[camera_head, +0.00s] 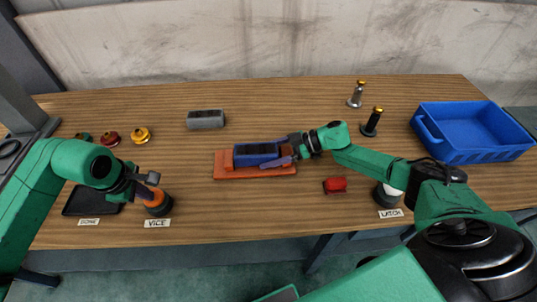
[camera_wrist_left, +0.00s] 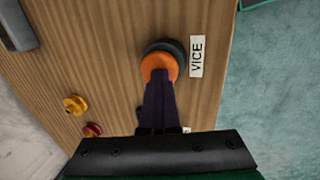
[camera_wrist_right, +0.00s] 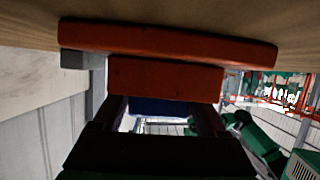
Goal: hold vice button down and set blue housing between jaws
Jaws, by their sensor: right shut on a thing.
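The orange vice (camera_head: 222,170) lies at the middle of the table. The blue housing (camera_head: 255,151) is at the vice, in line with its jaws; whether it rests fully on the base is unclear. My right gripper (camera_head: 285,153) is shut on the housing's right end. In the right wrist view the housing (camera_wrist_right: 165,106) shows between the fingers, behind an orange jaw (camera_wrist_right: 165,80). The vice button (camera_head: 157,198), an orange cap on a dark base, is at front left. My left gripper (camera_head: 150,184) has its fingers together, tips on the cap (camera_wrist_left: 159,66); how far it is pressed is unclear.
A grey block (camera_head: 206,119) lies behind the vice. A red part (camera_head: 335,185) lies front right, near the latch button (camera_head: 385,195). Two posts (camera_head: 371,122) and a blue bin (camera_head: 475,132) stand at right. Red and yellow knobs (camera_head: 140,135) are at left.

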